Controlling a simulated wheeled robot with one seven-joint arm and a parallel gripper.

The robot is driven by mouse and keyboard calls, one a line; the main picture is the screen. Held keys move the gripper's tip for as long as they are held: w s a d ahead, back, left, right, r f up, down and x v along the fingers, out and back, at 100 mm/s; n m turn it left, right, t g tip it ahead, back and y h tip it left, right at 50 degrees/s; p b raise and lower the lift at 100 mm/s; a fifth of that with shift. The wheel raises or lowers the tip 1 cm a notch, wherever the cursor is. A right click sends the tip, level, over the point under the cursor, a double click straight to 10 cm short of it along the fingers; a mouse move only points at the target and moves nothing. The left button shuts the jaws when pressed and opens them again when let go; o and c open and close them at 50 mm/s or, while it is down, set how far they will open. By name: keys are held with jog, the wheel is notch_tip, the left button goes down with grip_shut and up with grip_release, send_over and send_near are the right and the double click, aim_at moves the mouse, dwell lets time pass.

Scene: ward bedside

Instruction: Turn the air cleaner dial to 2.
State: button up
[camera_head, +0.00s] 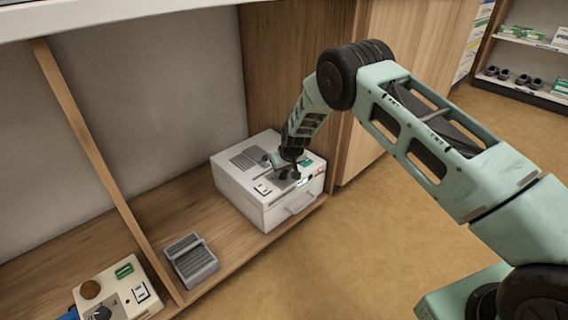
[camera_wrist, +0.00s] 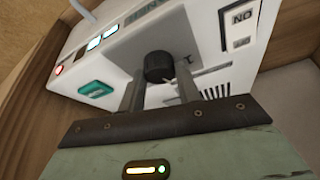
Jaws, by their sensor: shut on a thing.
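The air cleaner (camera_head: 262,205) is a white box with vent slots on top and a handle on its front, standing on a wooden shelf. Its black dial (camera_wrist: 158,66) shows in the wrist view, on the white panel (camera_wrist: 210,30). My gripper (camera_head: 287,167) reaches down onto the panel in the head view. In the wrist view its two fingers (camera_wrist: 158,88) are shut on the dial, one on each side. The number the dial points to cannot be read, as the fingers and the dial hide part of the markings.
A green button (camera_wrist: 97,89) and a red light (camera_wrist: 58,70) are beside the dial. A grey ribbed block (camera_head: 191,261) and another panel box with a dial (camera_head: 115,295) stand to the left on the shelf. A wooden divider (camera_head: 105,175) rises between them. Open floor (camera_head: 370,230) lies at right.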

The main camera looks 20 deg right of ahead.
jog(key=shift+a+m+h+p, duration=0.1)
jog(key=shift+m+h+p, duration=0.65)
jog(key=shift+m, duration=1.35)
jog(key=o, duration=1)
jog(key=p+v, duration=0.6)
jog(key=v, duration=1.1)
jog(key=shift+a+r, duration=0.1)
jog(key=shift+r, duration=0.15)
